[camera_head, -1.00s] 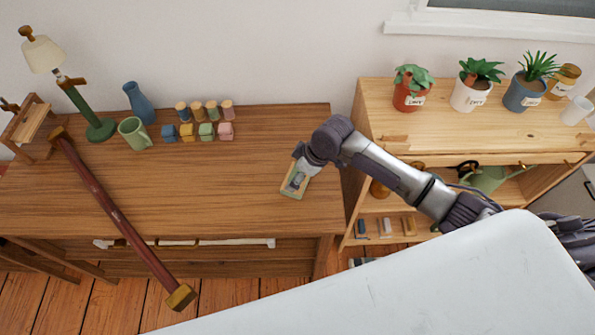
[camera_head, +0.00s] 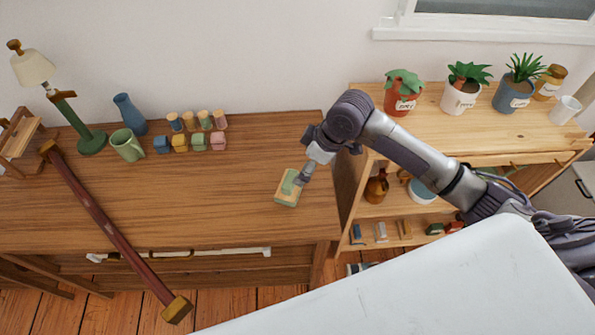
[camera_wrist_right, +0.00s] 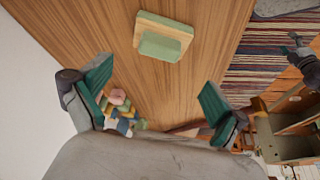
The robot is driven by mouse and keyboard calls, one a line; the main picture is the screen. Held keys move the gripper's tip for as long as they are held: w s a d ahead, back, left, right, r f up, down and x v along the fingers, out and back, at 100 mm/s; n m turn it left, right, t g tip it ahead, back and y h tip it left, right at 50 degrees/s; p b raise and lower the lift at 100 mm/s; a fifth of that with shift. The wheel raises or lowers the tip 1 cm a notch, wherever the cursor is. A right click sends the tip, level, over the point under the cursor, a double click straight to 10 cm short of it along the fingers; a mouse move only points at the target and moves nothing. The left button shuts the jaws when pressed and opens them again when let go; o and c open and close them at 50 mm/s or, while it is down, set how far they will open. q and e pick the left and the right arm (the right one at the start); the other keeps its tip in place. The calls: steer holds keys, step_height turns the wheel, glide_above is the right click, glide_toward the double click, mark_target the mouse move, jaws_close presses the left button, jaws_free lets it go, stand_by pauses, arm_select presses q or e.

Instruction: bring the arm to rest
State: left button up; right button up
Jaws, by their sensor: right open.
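My right arm reaches in from the right in the head view, over the right end of the wooden desk (camera_head: 230,215). Its right gripper (camera_wrist_right: 155,95) is open, with green-padded fingers wide apart and nothing between them. In the head view the right gripper (camera_head: 303,178) is small and partly hidden by its own wrist. A tan block with a green top (camera_head: 287,190) lies on the desk just beyond the fingers. In the wrist view this block (camera_wrist_right: 162,38) sits apart from both fingertips.
A long dark red bar with brass ends (camera_head: 110,225) lies across the desk. A green mug (camera_head: 127,145), blue vase (camera_head: 129,113), lamp (camera_head: 80,128) and several small blocks (camera_head: 180,143) stand behind. A shelf with potted plants (camera_head: 440,130) is right. The desk's middle is clear.

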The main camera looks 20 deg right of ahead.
steer(key=shift+v, duration=1.05)
